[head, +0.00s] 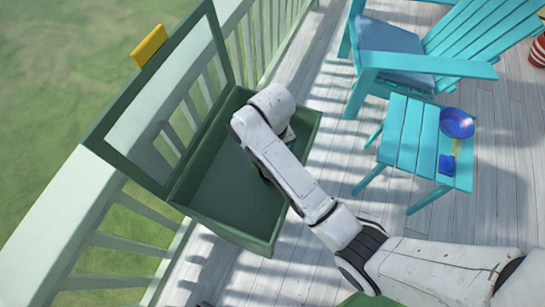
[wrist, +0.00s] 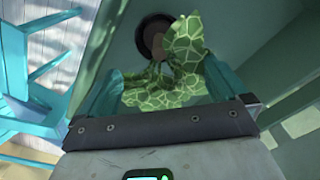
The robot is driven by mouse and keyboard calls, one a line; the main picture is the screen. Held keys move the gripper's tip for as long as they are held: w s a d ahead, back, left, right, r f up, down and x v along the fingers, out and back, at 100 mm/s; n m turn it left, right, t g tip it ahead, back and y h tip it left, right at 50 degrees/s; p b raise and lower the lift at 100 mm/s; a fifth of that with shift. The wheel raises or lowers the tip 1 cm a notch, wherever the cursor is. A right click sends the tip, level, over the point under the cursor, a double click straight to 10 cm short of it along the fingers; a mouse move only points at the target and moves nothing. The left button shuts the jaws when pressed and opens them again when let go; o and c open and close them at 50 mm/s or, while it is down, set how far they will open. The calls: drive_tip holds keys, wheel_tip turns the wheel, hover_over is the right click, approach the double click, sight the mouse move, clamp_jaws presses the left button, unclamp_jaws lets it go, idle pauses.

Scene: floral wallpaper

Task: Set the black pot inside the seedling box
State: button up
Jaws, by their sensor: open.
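The seedling box (head: 235,225) is a dark green open box by the railing, its framed lid (head: 100,135) raised at the left. My arm reaches over the box in the head view and hides part of its inside. In the wrist view, the black pot (wrist: 142,38) shows its dark round rim against the box's green inner surface (wrist: 110,60). A plant with pale-veined green leaves (wrist: 185,90) spreads from the pot. My gripper (wrist: 166,72) is open, its teal fingers on either side of the leaves. The pot lies beyond the fingertips, not between them. Whether fingers touch leaves is unclear.
A turquoise side table (head: 400,145) holds a blue bowl (head: 457,123) and a blue item (head: 446,165). A turquoise chair (head: 430,65) stands behind it. A yellow block (head: 149,46) is at the lid's upper edge. The plank floor (head: 325,130) between box and table is clear.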

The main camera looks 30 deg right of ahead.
drive_tip(key=shift+r, duration=0.55)
drive_tip(key=s+d, duration=0.3)
drive_tip(key=s, duration=0.8)
drive_tip(key=s+d+r+n+t, duration=0.1)
drive_tip(key=s+d, duration=0.3)
drive_tip(key=s, duration=0.7)
drive_tip(key=shift+s+d+r, duration=0.25)
drive_tip(key=shift+s+d, duration=0.05)
drive_tip(key=shift+s, duration=0.1)
drive_tip(key=shift+c, duration=0.5)
